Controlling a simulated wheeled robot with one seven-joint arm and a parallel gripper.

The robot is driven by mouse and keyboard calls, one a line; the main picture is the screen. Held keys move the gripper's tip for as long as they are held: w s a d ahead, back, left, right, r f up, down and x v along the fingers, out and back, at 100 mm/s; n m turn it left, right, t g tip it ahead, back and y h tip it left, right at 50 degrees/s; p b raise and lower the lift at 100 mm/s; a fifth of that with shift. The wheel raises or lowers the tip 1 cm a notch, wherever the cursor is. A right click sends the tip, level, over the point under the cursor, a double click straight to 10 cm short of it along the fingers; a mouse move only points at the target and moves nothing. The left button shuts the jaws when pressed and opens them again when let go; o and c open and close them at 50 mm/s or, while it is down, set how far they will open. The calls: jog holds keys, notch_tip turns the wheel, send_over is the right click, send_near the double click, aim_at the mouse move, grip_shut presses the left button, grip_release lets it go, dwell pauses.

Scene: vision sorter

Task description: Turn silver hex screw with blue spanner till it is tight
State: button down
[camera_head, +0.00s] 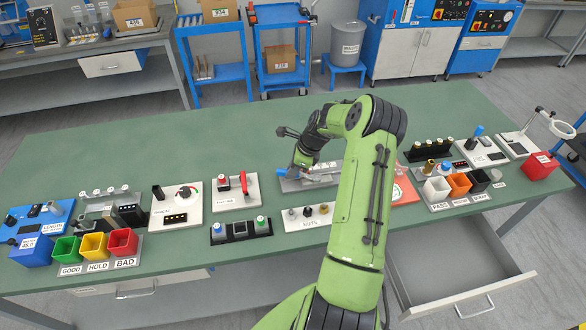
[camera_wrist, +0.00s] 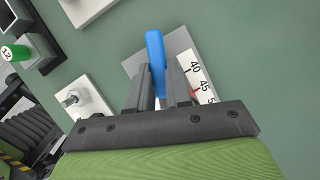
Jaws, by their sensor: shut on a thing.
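My gripper (camera_wrist: 158,88) is shut on the blue spanner (camera_wrist: 154,50), whose blue part shows between the dark fingers in the wrist view. The spanner is over a grey plate (camera_wrist: 131,66) with a scale reading 40 and 45. In the head view my gripper (camera_head: 297,168) is over the left end of this plate, and a bit of blue shows there. A silver screw-like piece (camera_wrist: 72,98) stands on a white block left of the fingers in the wrist view; I cannot tell for sure that it is the hex screw. The spanner's working end is not clearly visible.
A white block labelled NUTS (camera_head: 309,224) with several small pieces lies in front of the plate. An emergency-stop panel (camera_head: 236,195) is near the gripper. An open drawer (camera_head: 455,275) juts out at front right.

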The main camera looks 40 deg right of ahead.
jog(key=shift+r, duration=0.1)
jog(key=shift+r+p, duration=1.6)
jog(key=shift+r, duration=0.1)
